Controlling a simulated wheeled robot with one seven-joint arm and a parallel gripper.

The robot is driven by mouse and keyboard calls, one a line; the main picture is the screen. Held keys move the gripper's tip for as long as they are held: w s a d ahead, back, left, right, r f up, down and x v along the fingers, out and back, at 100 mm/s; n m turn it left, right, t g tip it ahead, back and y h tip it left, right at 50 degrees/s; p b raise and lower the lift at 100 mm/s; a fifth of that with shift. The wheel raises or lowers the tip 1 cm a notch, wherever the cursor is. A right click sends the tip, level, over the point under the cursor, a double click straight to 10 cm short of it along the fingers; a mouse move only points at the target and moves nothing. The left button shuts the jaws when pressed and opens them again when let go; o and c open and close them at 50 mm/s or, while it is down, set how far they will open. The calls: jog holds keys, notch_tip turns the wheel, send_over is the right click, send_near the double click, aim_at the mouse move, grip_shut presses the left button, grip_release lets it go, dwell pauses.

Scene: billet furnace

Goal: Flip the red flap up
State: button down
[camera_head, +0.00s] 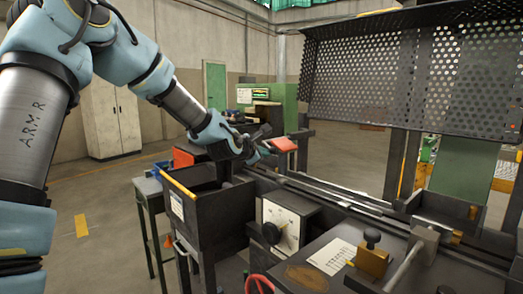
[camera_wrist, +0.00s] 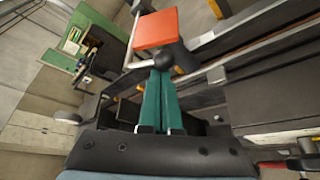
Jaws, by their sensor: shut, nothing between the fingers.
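The red flap (camera_head: 284,144) is a small flat red-orange plate at the left end of the machine's long rails. In the wrist view the red flap (camera_wrist: 155,30) is just beyond my fingertips, with a pale rod beside it. My gripper (camera_head: 262,150) is close to the left of the flap in the head view. In the wrist view the green fingers of my gripper (camera_wrist: 163,76) are together and empty. A dark round knob (camera_wrist: 187,62) lies right by the fingertips. I cannot tell whether the fingers touch the knob or the flap.
A perforated dark guard (camera_head: 400,75) hangs over the machine. A white dial panel (camera_head: 285,226) and a brass block with a knob (camera_head: 371,258) are on the front. A dark bin (camera_head: 208,205) stands below my arm. Open floor lies behind the rails.

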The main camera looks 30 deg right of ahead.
jog(key=r+n+g+p, duration=0.2)
jog(key=shift+s+d+r+n+p, duration=0.1)
jog(key=shift+s+r+n+p, duration=0.05)
jog(key=shift+s+n+p, duration=0.2)
jog(key=shift+r, duration=0.25)
dwell(0.5)
dwell(0.4)
